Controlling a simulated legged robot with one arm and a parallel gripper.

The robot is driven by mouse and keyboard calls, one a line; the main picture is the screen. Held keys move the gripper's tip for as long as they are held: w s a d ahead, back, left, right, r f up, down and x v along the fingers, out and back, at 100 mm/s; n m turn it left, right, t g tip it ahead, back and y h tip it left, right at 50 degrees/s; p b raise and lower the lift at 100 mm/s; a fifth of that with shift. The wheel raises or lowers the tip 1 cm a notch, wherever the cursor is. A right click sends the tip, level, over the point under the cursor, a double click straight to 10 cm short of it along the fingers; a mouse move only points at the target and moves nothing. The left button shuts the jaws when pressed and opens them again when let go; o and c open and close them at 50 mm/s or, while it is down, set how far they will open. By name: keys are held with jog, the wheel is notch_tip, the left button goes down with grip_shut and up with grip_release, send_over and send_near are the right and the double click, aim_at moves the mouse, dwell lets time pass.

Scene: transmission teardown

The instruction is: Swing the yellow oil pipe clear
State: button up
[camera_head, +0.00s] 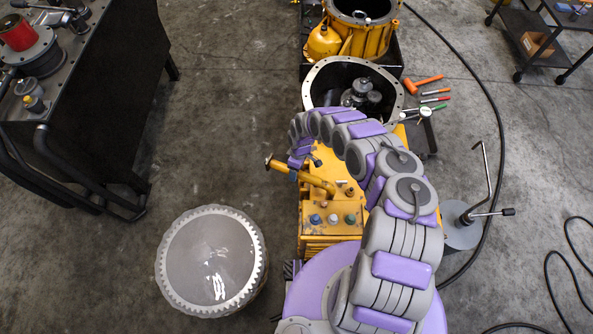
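The yellow oil pipe (312,181) runs from a dark-tipped end at the left, past the left edge of the yellow housing (318,236), to a thicker part on top of the housing. My purple and grey arm arches over from the lower right. My gripper (294,175) points down at the pipe near its left stretch. It overlaps the pipe in this view, and the fingers are small and partly hidden by the arm's last links. I cannot tell whether they touch the pipe or whether they are open or shut.
A large toothed ring (168,262) with a grey disc lies on the floor at the left. An open grey casing (310,84) stands behind the housing. A hand tool stand (462,234) is at the right.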

jog(key=w+d+r+p, duration=0.1)
jog(key=w+r+p, duration=0.2)
jog(key=r, duration=1.3)
jog(key=shift+d+p, duration=0.15)
jog(key=shift+p, duration=0.2)
jog(key=shift+r, duration=0.1)
jog(key=d+r+m+h, duration=0.3)
jog(key=d+r+m, duration=0.1)
jog(key=d+r, duration=1.15)
jog(key=s+d+r+m+h, duration=0.1)
jog(key=s+d+r+m, duration=0.15)
jog(key=r, duration=0.55)
jog(key=s+d+r+m, duration=0.2)
jog(key=s+d+r, duration=0.15)
jog(key=r, duration=0.45)
jog(key=s+a+r+m+y, duration=0.1)
jog(key=s+a+r+m, duration=0.15)
jog(key=s+r, duration=1.05)
jog(key=s+a+m+y, duration=0.1)
jog(key=s+a, duration=0.2)
jog(key=s, duration=0.8)
jog(key=s+a+m+y, duration=0.1)
jog(key=s+a, duration=0.2)
jog(key=s, duration=0.7)
jog(key=shift+s+r, duration=0.15)
jog(key=shift+s, duration=0.2)
